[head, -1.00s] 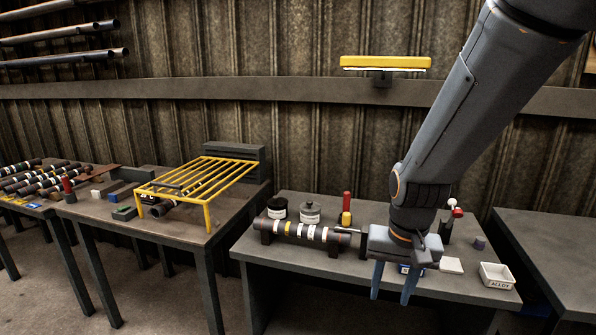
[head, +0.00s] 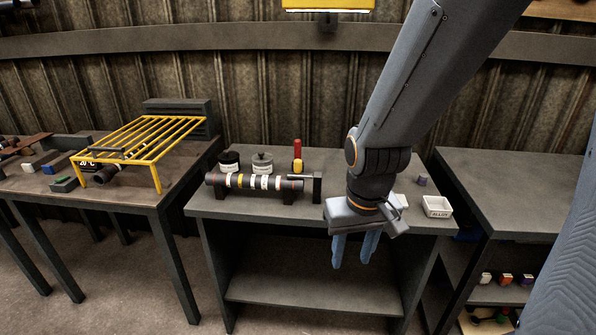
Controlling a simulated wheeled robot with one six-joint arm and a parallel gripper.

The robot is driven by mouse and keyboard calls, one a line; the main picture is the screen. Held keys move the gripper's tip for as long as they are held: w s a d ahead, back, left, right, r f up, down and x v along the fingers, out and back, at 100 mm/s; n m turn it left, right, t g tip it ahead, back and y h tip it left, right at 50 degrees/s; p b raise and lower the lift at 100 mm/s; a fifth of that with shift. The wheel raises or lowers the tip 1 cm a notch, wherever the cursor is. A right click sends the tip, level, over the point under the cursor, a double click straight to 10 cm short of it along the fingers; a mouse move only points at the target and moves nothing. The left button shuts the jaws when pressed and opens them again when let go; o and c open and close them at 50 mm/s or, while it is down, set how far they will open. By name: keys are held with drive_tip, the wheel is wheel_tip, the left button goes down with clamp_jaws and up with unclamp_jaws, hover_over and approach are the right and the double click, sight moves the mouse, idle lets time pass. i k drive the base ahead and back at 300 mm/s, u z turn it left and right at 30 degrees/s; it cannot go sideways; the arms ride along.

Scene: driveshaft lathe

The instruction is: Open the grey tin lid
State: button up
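The grey tin (head: 262,164) stands upright near the back of the middle table, its grey lid with a small knob on top. A white label is on its front. A dark shaft with coloured bands lies in front and hides its lower part. My gripper (head: 353,250) hangs fingers down in front of the table, right of the tin and well apart from it. Its two blue fingers are slightly apart with nothing seen between them.
A black tin (head: 229,160) stands left of the grey tin. The banded shaft (head: 255,182) rests on supports in front. A red and yellow item (head: 297,158) stands to the right. A white ALLOY tray (head: 437,207) sits at the right. A yellow rack (head: 145,140) stands on the left table.

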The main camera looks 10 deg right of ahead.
sight(262, 158)
drive_tip(key=k, duration=0.6)
drive_tip(key=u, duration=0.6)
drive_tip(key=i, duration=1.45)
drive_tip(key=z, duration=0.55)
